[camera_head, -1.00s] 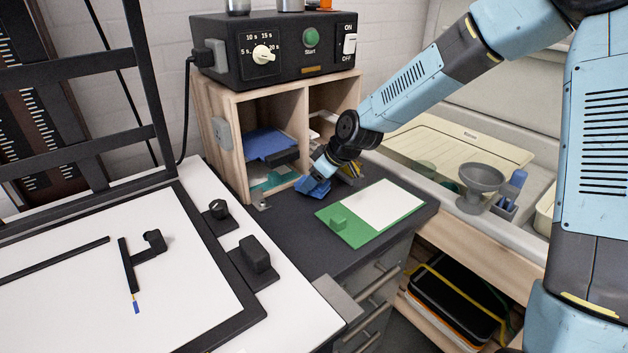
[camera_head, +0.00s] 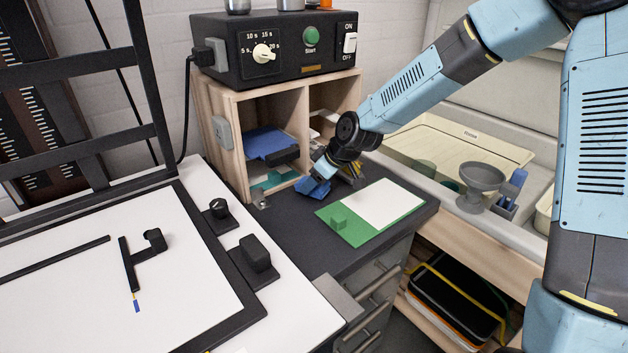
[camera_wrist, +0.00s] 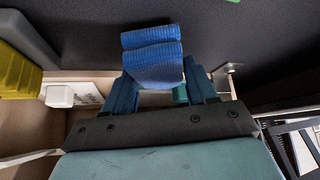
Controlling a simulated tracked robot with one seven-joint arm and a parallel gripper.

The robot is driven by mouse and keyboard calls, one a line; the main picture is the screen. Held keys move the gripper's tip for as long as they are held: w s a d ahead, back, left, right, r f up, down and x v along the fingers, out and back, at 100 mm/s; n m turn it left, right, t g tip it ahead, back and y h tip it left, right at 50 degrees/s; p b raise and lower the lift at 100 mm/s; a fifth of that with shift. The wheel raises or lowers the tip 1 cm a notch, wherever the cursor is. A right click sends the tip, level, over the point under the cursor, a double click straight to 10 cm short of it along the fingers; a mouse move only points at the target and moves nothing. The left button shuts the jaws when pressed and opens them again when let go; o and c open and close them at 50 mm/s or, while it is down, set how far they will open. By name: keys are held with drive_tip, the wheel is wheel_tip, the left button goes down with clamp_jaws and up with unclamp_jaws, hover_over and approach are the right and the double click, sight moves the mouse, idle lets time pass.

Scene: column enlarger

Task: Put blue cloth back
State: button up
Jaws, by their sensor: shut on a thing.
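The blue cloth (camera_head: 312,187) is folded and hangs at the end of my gripper (camera_head: 320,181), low in front of the wooden cubby unit. In the wrist view the cloth (camera_wrist: 153,65) sits between the two fingers of my gripper (camera_wrist: 160,90), which are shut on it. The head view shows the cloth just above or at the dark counter (camera_head: 290,232); I cannot tell whether it touches. The wooden cubby unit (camera_head: 307,133) has an open left compartment holding a blue item (camera_head: 268,142), a dark item under it and a teal item (camera_head: 272,181) at the bottom.
A green board with a white sheet (camera_head: 372,213) lies on the counter to the right of my gripper. A black timer box (camera_head: 285,75) stands on the cubby unit. A yellow object (camera_wrist: 15,75) shows at the left of the wrist view.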

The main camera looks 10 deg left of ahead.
drive_tip(key=shift+f, duration=0.35)
idle(0.4)
drive_tip(key=o, duration=1.4)
drive_tip(key=shift+d+r, duration=0.1)
drive_tip(key=shift+r, duration=0.05)
drive_tip(key=v, duration=0.7)
drive_tip(key=shift+d+r, duration=0.2)
drive_tip(key=shift+r, duration=0.1)
idle(1.1)
drive_tip(key=shift+s+r, duration=0.1)
idle(0.3)
drive_tip(key=v, duration=1.3)
drive_tip(key=shift+d, duration=0.25)
idle(0.6)
